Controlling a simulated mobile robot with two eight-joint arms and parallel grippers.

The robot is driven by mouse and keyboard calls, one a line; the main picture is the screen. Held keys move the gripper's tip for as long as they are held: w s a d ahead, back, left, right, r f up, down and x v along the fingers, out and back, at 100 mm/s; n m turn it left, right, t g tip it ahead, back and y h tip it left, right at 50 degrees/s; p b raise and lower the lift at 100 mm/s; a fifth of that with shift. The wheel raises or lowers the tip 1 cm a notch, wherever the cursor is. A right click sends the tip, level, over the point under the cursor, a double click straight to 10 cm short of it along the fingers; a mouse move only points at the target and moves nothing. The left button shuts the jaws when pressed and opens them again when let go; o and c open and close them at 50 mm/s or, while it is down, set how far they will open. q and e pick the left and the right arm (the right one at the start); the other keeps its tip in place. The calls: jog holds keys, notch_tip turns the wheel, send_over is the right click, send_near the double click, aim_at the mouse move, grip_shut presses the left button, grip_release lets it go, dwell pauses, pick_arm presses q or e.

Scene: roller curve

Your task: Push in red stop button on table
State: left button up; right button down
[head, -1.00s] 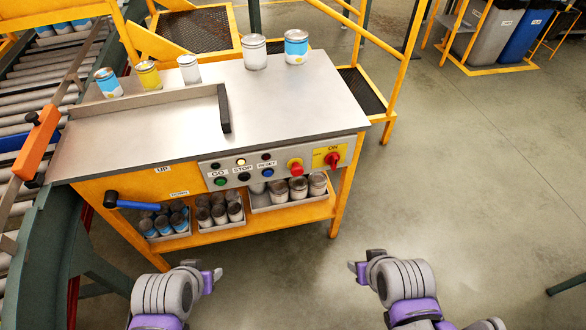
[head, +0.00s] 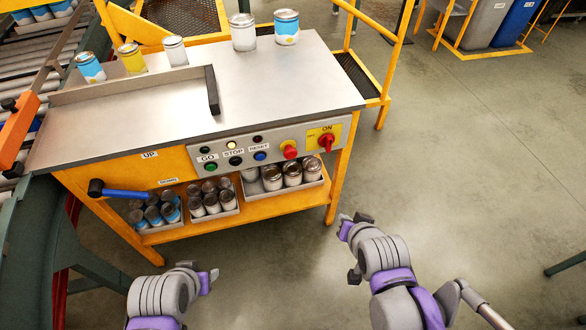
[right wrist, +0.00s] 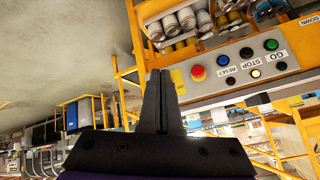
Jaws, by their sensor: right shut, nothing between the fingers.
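In the right wrist view the red button (right wrist: 198,73) faces me, right of the fingers. My right gripper (head: 346,226) is below and to the right of the button, apart from it. Its fingers show shut and empty in the right wrist view (right wrist: 160,85). My left gripper (head: 207,279) is low in front of the table, left of the button; its finger opening is not clear.
A red rotary switch (head: 326,142) is right of the button. A black STOP button (head: 236,160), green GO (head: 211,166) and blue RESET (head: 260,156) are to its left. A blue-handled lever (head: 125,193) sticks out at left. Cans fill trays (head: 290,187) below.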

pick_arm(q)
notch_tip(320, 180, down, 15)
jog(key=b, duration=1.2)
jog(key=shift+f, duration=0.15)
pick_arm(e)
jog(key=w+a+f+m+t+y, duration=0.1)
jog(key=w+a+f+m+t, duration=0.2)
jog(key=w+f+m+t, duration=0.1)
jog(key=w+a+f+m+t+y, duration=0.1)
jog(key=w+a+f+m+t, duration=0.3)
jog(key=w+f+m, duration=0.3)
jog(key=w+t, duration=0.1)
jog(key=w, duration=0.1)
jog(key=shift+w+a+f+m+y, duration=0.15)
jog(key=shift+w+a+m+y, duration=0.15)
jog(key=shift+w+m+y, duration=0.1)
pick_arm(q)
jog(key=shift+s, duration=0.1)
pick_arm(e)
send_near(291, 154)
jog(key=w, duration=0.3)
jog(key=w+a+f, duration=0.1)
jog(key=w, duration=0.1)
jog(key=shift+w, duration=0.15)
pick_arm(q)
jog(key=shift+f+g+b, duration=0.15)
jog(key=shift+g+b, duration=0.15)
pick_arm(e)
jog(key=shift+w+a, duration=0.15)
jog(key=shift+w, duration=0.55)
